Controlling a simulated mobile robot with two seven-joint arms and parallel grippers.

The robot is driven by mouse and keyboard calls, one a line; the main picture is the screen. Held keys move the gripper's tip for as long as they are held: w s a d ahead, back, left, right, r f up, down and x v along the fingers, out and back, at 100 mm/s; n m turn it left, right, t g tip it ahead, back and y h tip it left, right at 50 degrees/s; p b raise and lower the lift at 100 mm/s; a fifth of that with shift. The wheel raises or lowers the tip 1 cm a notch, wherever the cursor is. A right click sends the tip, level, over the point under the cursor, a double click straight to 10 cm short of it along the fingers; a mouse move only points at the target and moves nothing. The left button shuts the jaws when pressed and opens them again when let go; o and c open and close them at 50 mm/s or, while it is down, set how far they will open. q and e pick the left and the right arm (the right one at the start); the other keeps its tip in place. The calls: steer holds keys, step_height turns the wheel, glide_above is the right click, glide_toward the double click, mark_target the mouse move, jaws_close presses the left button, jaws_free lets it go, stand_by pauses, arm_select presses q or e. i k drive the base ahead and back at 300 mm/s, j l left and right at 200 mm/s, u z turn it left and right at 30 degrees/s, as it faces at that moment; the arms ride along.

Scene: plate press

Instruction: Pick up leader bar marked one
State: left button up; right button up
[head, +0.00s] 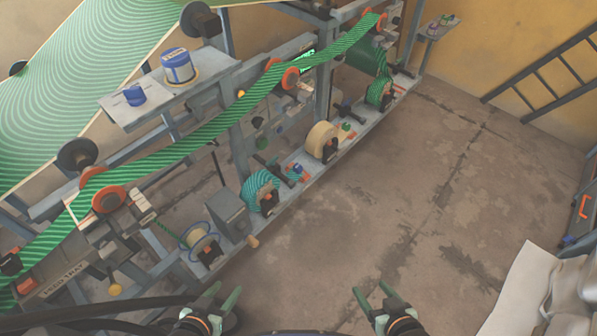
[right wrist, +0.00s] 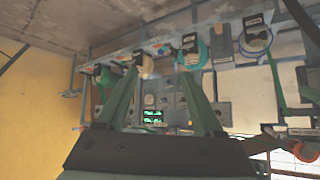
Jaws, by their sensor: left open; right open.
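I cannot make out a leader bar marked one in either view; small markings are too small to read. My left gripper (head: 228,291) is open and empty at the bottom of the head view, in front of the machine. My right gripper (head: 371,289) is open and empty over bare floor to its right. In the right wrist view its two green fingers (right wrist: 158,76) stand apart with nothing between them. A green striped web (head: 215,122) runs over orange-ended rollers (head: 108,200) along the machine.
A low rail (head: 285,195) carries a teal roll (head: 261,189), a cream roll (head: 322,141) and a green roll (head: 379,92). A wire spool (head: 199,240) is at the near end. A shelf (head: 150,95) holds a blue-and-white tin (head: 178,66).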

mark_target(297, 169)
steer(key=i+l, duration=0.2)
steer(key=i, duration=0.3)
steer(key=i+l, duration=0.2)
steer(key=i, duration=0.3)
